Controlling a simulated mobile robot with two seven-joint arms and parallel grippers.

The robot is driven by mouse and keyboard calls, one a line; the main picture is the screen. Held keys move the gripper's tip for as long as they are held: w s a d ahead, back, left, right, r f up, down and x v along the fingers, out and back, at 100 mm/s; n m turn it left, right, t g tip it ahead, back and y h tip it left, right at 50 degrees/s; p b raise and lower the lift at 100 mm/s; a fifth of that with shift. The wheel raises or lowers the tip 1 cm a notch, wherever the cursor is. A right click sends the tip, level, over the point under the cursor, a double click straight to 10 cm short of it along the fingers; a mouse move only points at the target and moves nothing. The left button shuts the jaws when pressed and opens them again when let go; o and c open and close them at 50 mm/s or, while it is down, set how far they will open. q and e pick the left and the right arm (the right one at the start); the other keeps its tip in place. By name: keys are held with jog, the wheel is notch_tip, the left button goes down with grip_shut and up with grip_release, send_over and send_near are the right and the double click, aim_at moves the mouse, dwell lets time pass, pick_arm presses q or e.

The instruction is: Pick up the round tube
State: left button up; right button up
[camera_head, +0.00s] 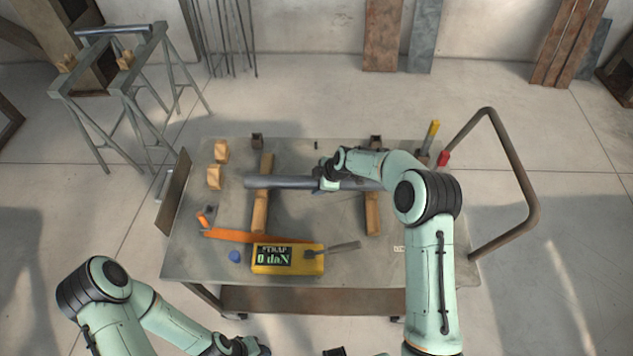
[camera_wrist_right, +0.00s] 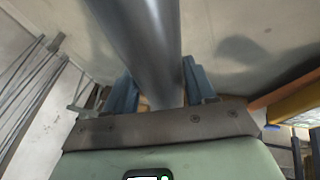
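The round tube (camera_head: 285,182) is a long grey pipe lying left to right across the back half of the table, over two wooden bearers. My right gripper (camera_head: 326,183) is at the tube's middle. In the right wrist view the tube (camera_wrist_right: 145,40) passes between the two blue fingers of that gripper (camera_wrist_right: 161,88). The fingers lie close along both sides of it; whether they press on it I cannot tell. Any gap under the tube is not clear. My left gripper (camera_head: 243,347) is low at the bottom edge, away from the tube, its fingers unclear.
The table (camera_head: 200,255) carries a left wooden bearer (camera_head: 261,213), a right wooden bearer (camera_head: 372,218), a yellow strap gauge (camera_head: 287,259) reading 0 daN, an orange strap (camera_head: 228,236) and small wooden blocks (camera_head: 215,177). A trestle stand (camera_head: 115,85) stands at the back left.

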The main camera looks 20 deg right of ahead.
grip_shut()
jog(key=shift+w+r, duration=0.15)
jog(key=shift+r, duration=0.1)
